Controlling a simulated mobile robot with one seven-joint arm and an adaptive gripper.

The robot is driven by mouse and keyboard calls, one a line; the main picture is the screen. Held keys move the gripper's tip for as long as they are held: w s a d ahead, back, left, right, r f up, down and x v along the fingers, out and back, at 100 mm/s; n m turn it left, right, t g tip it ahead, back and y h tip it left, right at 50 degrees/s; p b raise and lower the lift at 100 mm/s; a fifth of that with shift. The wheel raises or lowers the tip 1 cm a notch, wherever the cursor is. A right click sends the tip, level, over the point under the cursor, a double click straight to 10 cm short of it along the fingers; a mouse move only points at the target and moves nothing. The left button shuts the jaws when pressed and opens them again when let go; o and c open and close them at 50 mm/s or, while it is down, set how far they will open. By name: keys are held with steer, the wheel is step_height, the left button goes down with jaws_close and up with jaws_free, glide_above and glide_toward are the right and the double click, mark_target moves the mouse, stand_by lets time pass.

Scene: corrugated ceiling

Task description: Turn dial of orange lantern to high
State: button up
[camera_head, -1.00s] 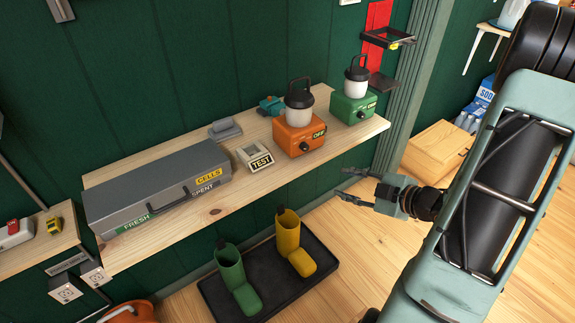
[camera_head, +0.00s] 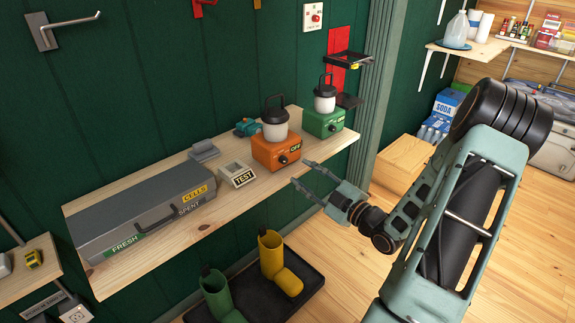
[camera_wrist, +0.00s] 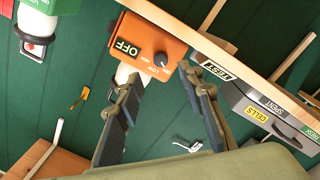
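The orange lantern (camera_head: 276,151) stands on the wooden shelf in the head view, with a black handle and a white globe. Its black dial (camera_head: 283,159) is on the front face, beside an OFF label (camera_head: 296,147). In the wrist view the lantern (camera_wrist: 150,42) appears upside down, with its dial (camera_wrist: 160,59) between and beyond my fingertips. My gripper (camera_head: 305,174) is open and empty, a little in front of and to the right of the lantern, not touching the dial. In the wrist view my gripper (camera_wrist: 163,82) has its two fingers spread wide.
A green lantern (camera_head: 324,122) stands to the right on the shelf (camera_head: 225,208). A TEST box (camera_head: 237,174) and a grey CELLS case (camera_head: 140,215) stand to the left. Boots on a black tray (camera_head: 290,308) sit below. A red wall bracket (camera_head: 337,75) is behind the green lantern.

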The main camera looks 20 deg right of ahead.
mark_target(286, 162)
steer(key=x, duration=0.7)
jaws_close()
